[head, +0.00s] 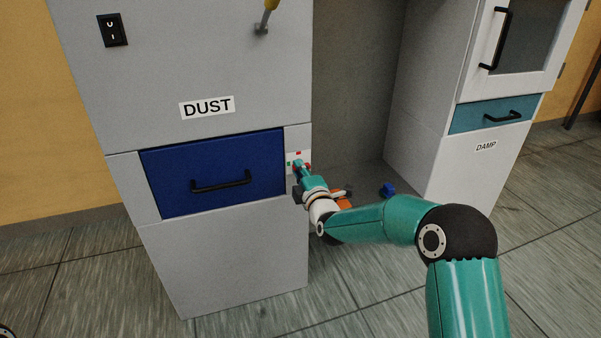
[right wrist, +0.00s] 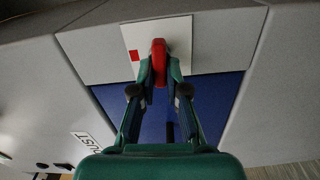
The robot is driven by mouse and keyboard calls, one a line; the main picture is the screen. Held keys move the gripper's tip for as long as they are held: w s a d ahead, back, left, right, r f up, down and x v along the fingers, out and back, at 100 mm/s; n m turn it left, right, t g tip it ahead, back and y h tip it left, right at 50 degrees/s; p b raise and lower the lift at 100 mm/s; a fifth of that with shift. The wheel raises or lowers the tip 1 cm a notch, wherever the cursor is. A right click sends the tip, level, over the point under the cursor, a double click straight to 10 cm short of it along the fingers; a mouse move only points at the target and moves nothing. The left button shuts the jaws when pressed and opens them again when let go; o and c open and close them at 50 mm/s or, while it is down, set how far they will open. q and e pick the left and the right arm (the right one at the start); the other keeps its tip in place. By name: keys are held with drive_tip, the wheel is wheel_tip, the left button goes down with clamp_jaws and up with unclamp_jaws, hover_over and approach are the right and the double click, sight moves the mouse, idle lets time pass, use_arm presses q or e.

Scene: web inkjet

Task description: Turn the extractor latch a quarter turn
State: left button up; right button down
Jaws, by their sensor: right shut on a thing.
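The extractor latch is a red handle (right wrist: 158,52) on a white plate (right wrist: 181,33) in the right wrist view. The plate (head: 298,155) also shows in the head view, on the front of the DUST cabinet, right of the blue drawer (head: 235,165). It bears a red mark and a green mark. My right gripper (right wrist: 160,72) is shut on the latch, one finger on each side. In the wrist view the handle lies along the gripper's line, with a red mark to its left. In the head view my right gripper (head: 302,168) hides most of the latch. My left gripper is not seen.
The DUST cabinet (head: 225,255) has a black drawer handle and a yellow-handled lever (head: 268,12) above. The DAMP cabinet (head: 460,165) stands at the right. Blue (head: 388,190) and orange (head: 343,202) pieces lie in the gap between them, beyond my right arm.

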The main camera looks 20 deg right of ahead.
drive_tip(key=shift+w+a+r+n, duration=0.15)
drive_tip(key=shift+a+n, duration=0.1)
drive_tip(key=shift+n, duration=0.45)
drive_tip(key=c, duration=1.3)
unclamp_jaws()
drive_tip(key=shift+c, duration=0.2)
drive_tip(key=shift+o, duration=0.8)
drive_tip(key=shift+f, duration=0.2)
drive_tip(key=shift+d, duration=0.1)
drive_tip(key=s, duration=1.2)
drive_tip(key=shift+d, duration=0.15)
